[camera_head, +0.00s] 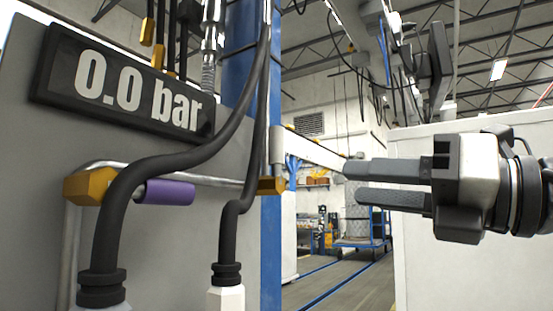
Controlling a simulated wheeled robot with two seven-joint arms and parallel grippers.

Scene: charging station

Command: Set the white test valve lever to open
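The white test valve lever (315,153) is a pale bar in the middle of the head view. It runs right and slightly down from a grey stem above a brass fitting (271,186). My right gripper (352,184) comes in from the right, with its two grey fingers pointing left. A narrow gap shows between the fingers, and nothing is seen in it. The lever's far end meets the upper fingertip in the picture; I cannot tell whether they touch. My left gripper is not in view.
A panel (30,180) at left carries a display (125,85) reading 0.0 bar. Thick black hoses (150,165) cross in front of a pipe with a purple sleeve (168,192). A blue post (271,240) stands behind the fitting. A cart (362,228) stands far back on open floor.

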